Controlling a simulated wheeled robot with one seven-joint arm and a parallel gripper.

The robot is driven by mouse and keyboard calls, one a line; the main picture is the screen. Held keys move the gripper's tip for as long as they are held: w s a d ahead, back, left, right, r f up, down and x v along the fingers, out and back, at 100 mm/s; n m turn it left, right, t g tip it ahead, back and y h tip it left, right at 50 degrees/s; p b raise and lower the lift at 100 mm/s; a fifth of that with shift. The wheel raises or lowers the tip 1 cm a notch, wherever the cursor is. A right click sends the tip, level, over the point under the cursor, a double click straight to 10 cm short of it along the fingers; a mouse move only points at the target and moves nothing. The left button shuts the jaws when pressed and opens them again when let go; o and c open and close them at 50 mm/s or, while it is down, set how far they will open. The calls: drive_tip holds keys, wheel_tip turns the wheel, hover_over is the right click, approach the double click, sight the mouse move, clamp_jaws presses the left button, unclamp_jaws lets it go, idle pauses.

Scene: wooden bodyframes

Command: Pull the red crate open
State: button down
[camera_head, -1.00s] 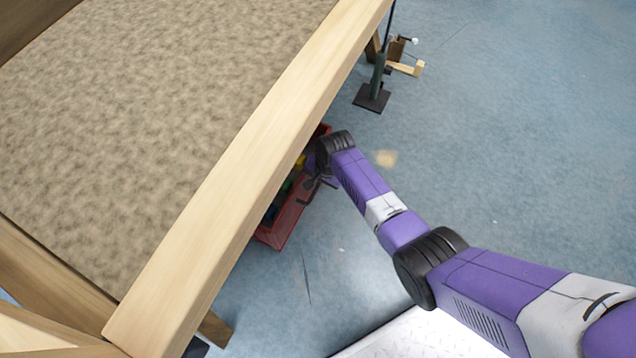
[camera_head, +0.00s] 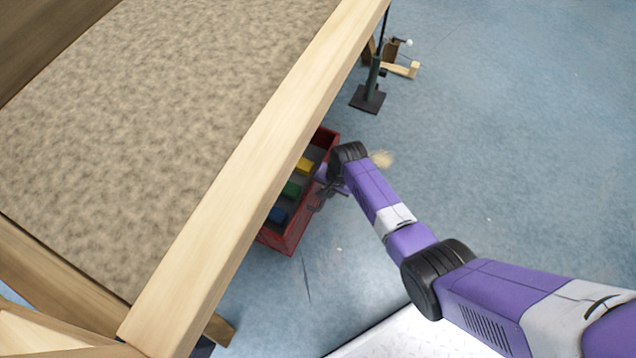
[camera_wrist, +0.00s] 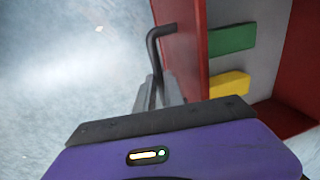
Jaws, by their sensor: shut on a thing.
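The red crate (camera_head: 290,232) sits low, partly hidden under the wooden bedframe, with its outer part showing beyond the side rail. It holds a yellow block (camera_head: 304,166), a green block (camera_head: 291,190) and a blue block (camera_head: 277,215). My gripper (camera_head: 322,190) is at the crate's outer wall. In the wrist view, my gripper (camera_wrist: 158,92) is shut on the dark bar handle (camera_wrist: 153,45) fixed to the red wall (camera_wrist: 185,50). The green block (camera_wrist: 232,39) and yellow block (camera_wrist: 229,85) show inside the crate there.
The bedframe's pale wooden rail (camera_head: 255,150) runs above the crate, beside a beige mattress (camera_head: 150,110). A dark stand (camera_head: 368,97) and a small wooden object (camera_head: 402,68) stand at the upper right. Blue floor (camera_head: 520,130) is open to the right.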

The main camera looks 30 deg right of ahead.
drive_tip(key=s+d+p, duration=0.4)
drive_tip(key=s+d, duration=0.5)
drive_tip(key=s, duration=0.4)
drive_tip(key=s+d+p, duration=0.4)
drive_tip(key=s+d, duration=0.6)
drive_tip(key=s, duration=0.3)
drive_tip(key=c, duration=1.5)
unclamp_jaws()
drive_tip(key=shift+o, duration=0.2)
wheel_tip(320, 180, up, 8)
drive_tip(key=s+p, duration=0.1)
drive_tip(key=p, duration=0.3)
drive_tip(key=shift+d+f, duration=0.2)
drive_tip(key=shift+d, duration=0.2)
drive_tip(key=shift+s, duration=0.1)
